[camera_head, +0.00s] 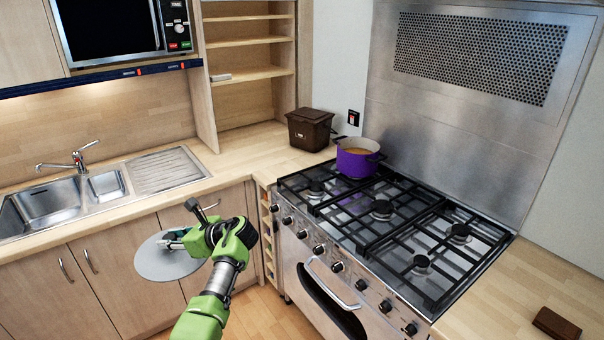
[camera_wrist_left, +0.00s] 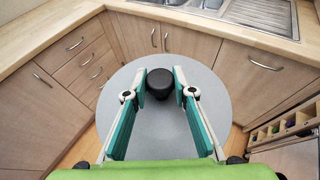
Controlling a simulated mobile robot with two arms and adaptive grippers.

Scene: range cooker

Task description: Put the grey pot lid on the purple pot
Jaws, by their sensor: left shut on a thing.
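The grey pot lid (camera_head: 163,262) is a flat round disc, held in the air in front of the sink cabinets, left of the cooker and below worktop height. My left gripper (camera_head: 174,238) is shut on the lid's knob. In the left wrist view the dark knob (camera_wrist_left: 160,84) sits between the fingertips of the gripper (camera_wrist_left: 160,92), with the lid (camera_wrist_left: 160,135) spread out beyond. My right gripper is not in view.
The cooker (camera_head: 380,225) has black grates with free burners in front and to the right of the pot. A brown box (camera_head: 310,129) stands on the worktop left of the pot. A sink (camera_head: 50,199) is at left. A brown wallet-like item (camera_head: 556,324) lies at lower right.

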